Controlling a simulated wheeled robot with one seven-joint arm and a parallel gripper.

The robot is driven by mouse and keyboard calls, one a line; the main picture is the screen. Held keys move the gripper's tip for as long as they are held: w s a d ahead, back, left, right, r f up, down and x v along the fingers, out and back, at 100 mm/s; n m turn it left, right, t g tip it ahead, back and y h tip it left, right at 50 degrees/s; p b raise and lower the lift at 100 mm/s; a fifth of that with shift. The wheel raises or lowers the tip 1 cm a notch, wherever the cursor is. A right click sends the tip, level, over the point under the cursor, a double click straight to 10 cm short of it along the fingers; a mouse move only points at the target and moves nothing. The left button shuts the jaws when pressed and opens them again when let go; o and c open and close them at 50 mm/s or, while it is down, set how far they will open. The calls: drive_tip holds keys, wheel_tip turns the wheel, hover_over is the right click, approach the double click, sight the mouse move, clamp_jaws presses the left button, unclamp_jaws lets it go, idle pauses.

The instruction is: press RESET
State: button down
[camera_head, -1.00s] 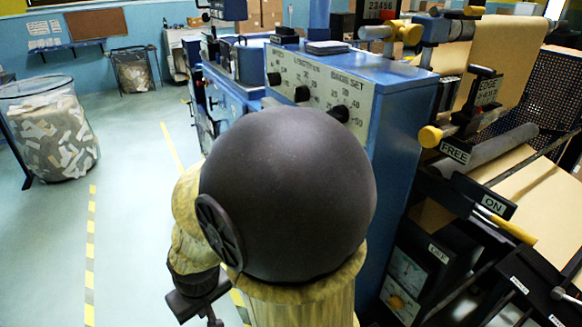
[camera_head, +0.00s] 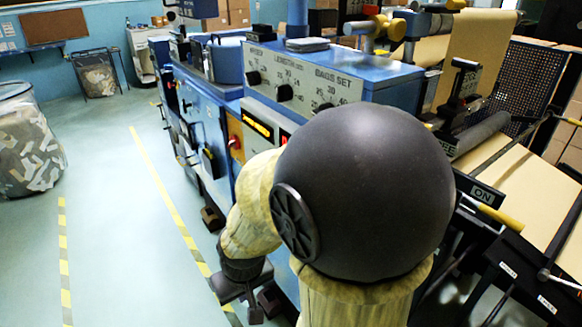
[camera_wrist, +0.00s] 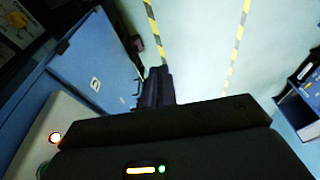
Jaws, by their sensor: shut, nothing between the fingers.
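No label reading RESET can be made out in either view. In the wrist view, my dark fingers (camera_wrist: 158,86) are shut and empty above the floor. A pale panel (camera_wrist: 65,120) with a glowing orange-red button (camera_wrist: 56,138) is at the left.
The knob console (camera_head: 330,80) tops the machine. A bin of paper scraps (camera_head: 28,140) stands at far left. The floor (camera_head: 110,200) between is clear, with yellow striped lines.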

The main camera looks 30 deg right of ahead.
idle(0.3)
drive_tip(key=w+d+r+n+t+h+p, duration=0.15)
drive_tip(key=w+n+p, duration=0.25)
drive_tip(key=w, duration=0.5)
drive_tip(key=w+d+f+n+t+h+p, duration=0.1)
drive_tip(key=w+d+n+t+h+p, duration=0.2)
drive_tip(key=w, duration=0.6)
drive_tip(key=w+d+r+n+t+h+p, duration=0.5)
drive_tip(key=w+d+r+n+h+p, duration=0.1)
drive_tip(key=n, duration=0.7)
drive_tip(key=shift+w+d+r+h+p, duration=0.2)
drive_tip(key=shift+w+d+h+p, duration=0.15)
drive_tip(key=shift+w+d, duration=0.55)
drive_tip(key=d+b, duration=0.2)
drive_tip(key=d, duration=0.6)
drive_tip(key=shift+w+d, duration=0.15)
drive_tip(key=shift+d, duration=0.2)
